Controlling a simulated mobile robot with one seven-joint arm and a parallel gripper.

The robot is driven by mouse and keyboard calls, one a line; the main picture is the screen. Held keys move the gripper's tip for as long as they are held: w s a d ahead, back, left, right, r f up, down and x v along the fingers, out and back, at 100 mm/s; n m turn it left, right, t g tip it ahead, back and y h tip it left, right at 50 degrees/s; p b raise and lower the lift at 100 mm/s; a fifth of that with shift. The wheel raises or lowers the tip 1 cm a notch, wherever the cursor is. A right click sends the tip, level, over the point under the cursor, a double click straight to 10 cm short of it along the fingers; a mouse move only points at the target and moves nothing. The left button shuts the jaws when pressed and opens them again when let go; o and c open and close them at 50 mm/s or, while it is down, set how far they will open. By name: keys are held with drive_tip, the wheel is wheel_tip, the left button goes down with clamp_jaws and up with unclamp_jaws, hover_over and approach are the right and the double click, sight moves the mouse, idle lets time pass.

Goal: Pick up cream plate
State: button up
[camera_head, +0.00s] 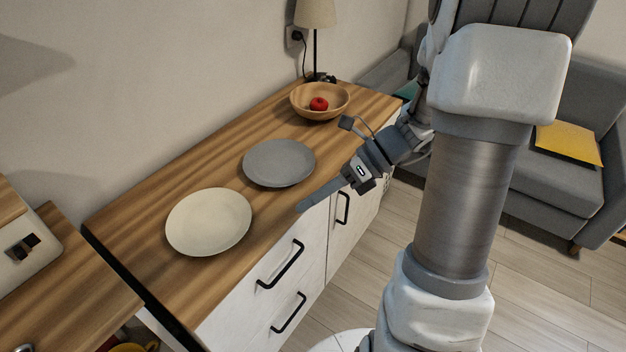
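The cream plate (208,222) lies flat on the wooden top of the white cabinet, near its left end. It is round and empty. My gripper (322,163) is to the right of the cream plate, near the front edge of the cabinet top and beside a grey plate. Its two fingers are spread wide apart, with nothing seen between them. It does not touch the cream plate. No part of the cream plate is hidden.
The grey plate (279,163) lies just beyond the cream plate. A wooden bowl (335,112) with a red fruit (319,104) and a lamp (316,14) stand at the far end. Black handles (281,264) stick out from the cabinet front. A grey sofa (560,185) stands at right.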

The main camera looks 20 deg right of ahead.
sight(250, 217)
drive_tip(key=w+d+f+m+t+y+b, duration=0.2)
drive_tip(key=d+f+m+t, duration=0.3)
drive_tip(key=f+m, duration=0.4)
drive_tip(key=w+d+m+b, duration=0.1)
drive_tip(key=m, duration=0.2)
drive_tip(key=shift+d+t+y, duration=0.3)
drive_tip(key=shift+d+y, duration=0.05)
drive_tip(key=shift+y, duration=0.05)
drive_tip(key=shift+a+f, duration=0.1)
drive_tip(key=b+x, duration=0.4)
drive_tip(key=x, duration=1.3)
drive_tip(key=shift+w+a, duration=0.1)
clamp_jaws()
